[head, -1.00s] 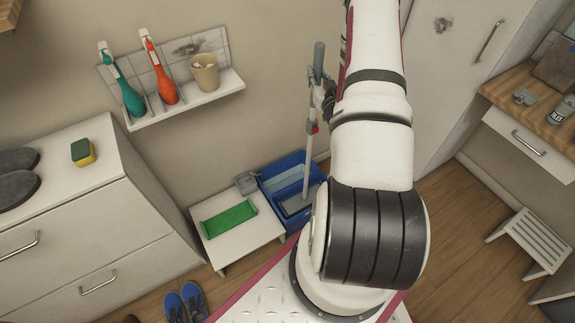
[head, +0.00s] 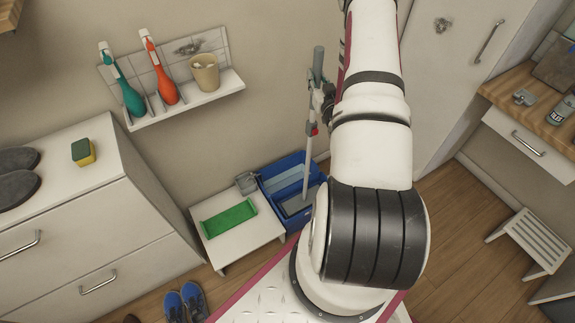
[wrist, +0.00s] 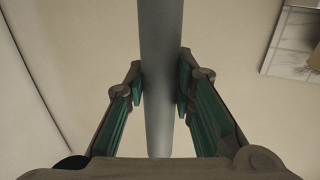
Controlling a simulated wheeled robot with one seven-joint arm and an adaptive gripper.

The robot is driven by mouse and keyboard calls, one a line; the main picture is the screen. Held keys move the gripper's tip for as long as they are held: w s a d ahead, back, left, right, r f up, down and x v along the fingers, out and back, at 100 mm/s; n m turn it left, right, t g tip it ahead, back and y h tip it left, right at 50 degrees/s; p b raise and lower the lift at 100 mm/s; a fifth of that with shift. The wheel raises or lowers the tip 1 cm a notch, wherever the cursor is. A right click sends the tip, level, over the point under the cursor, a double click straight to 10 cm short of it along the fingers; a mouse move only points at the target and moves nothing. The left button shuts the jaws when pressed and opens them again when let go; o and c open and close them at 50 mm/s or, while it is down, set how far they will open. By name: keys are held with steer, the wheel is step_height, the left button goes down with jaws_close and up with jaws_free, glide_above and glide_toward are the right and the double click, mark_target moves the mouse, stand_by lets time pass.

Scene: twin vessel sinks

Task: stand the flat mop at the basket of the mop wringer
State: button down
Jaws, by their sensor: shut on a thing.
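The flat mop (head: 308,150) stands nearly upright, its grey grip at the top and its pale pole running down to the blue mop wringer (head: 270,183). Its dark flat head (head: 297,206) is at the basket in the front part of the wringer; I cannot tell whether it rests on the bottom. My gripper (head: 325,95) is shut on the grey upper part of the pole, partly hidden behind my arm. In the wrist view the grey pole (wrist: 160,60) runs between the two green-padded fingers of my gripper (wrist: 160,85).
A low white stand (head: 232,240) with a green tray (head: 229,217) is left of the wringer. A white step stool (head: 528,243) stands at right on open wooden floor.

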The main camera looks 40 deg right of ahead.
steer(key=shift+f, duration=0.6)
stand_by(0.5)
steer(key=c, duration=1.3)
jaws_free()
steer(key=shift+f, duration=0.1)
steer(key=shift+s, duration=0.1)
steer(key=v, duration=1.2)
